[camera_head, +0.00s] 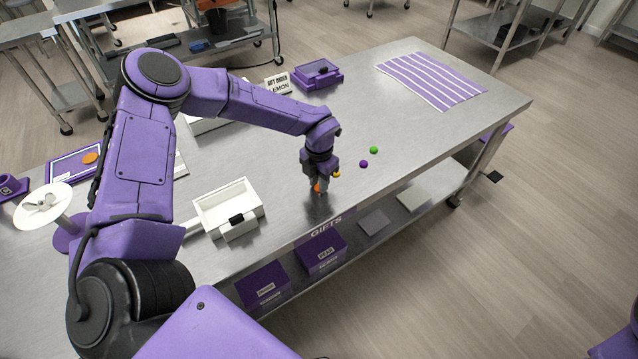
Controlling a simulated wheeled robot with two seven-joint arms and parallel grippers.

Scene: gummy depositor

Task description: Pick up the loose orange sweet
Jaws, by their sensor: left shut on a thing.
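The loose orange sweet (317,188) is a small orange ball near the front edge of the steel table (405,150). My left gripper (316,187) points down at it and is shut on it, with the fingers covering part of it. The sweet is at or just above the table top; I cannot tell whether it touches. My right gripper is not in view.
A yellow-orange sweet (337,174), a purple sweet (364,164) and a green sweet (374,150) lie just right of the gripper. A white open tray (207,222) stands to the left. A striped mat (432,80) lies at the far right. Purple boxes (322,250) sit on the lower shelf.

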